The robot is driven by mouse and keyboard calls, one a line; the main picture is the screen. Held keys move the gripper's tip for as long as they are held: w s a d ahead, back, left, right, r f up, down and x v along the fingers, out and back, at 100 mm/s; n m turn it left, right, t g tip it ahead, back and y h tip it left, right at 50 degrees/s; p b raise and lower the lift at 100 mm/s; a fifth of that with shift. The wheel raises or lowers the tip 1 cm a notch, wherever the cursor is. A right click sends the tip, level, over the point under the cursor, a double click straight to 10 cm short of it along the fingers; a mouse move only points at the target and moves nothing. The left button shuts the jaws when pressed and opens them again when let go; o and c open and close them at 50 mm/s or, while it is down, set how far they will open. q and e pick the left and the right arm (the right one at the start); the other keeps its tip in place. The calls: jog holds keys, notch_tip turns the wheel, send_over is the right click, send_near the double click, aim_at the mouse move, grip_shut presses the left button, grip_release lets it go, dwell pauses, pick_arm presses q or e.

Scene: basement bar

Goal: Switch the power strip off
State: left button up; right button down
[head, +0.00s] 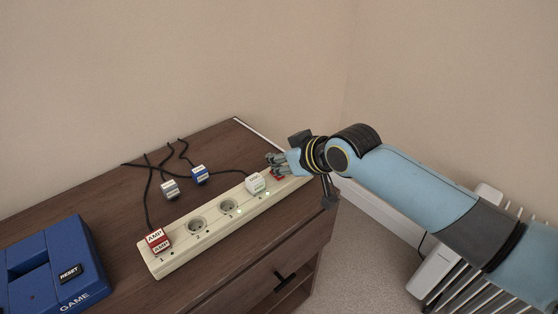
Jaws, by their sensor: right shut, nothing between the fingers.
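A cream power strip (214,243) lies diagonally on a dark wooden cabinet. A red plug labelled AMP (156,240) sits at its near left end, at the socket marked 1. Two sockets in the middle are empty, and a white plug (256,184) sits further right with a small green light beside it. A red switch (278,177) shows partly at the far right end. My right gripper (273,162) is shut and empty, with its fingertips just above that end and partly hiding the switch. I cannot tell whether it touches the switch. My left gripper is not in view.
A grey plug (170,190) and a blue plug (199,175) lie loose behind the strip with black cords. A blue box with a RESET button (70,273) and the word GAME stands at the left. The wall is close behind the cabinet (110,215). A white heater (440,270) stands on the floor at the right.

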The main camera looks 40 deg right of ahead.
jog(key=shift+w+r+p, duration=0.1)
jog(key=shift+r+p, duration=0.05)
jog(key=shift+p, duration=0.5)
jog(key=shift+f+b, duration=0.25)
jog(key=shift+b, duration=0.05)
jog(key=shift+s+p, duration=0.6)
jog(key=shift+s, duration=0.25)
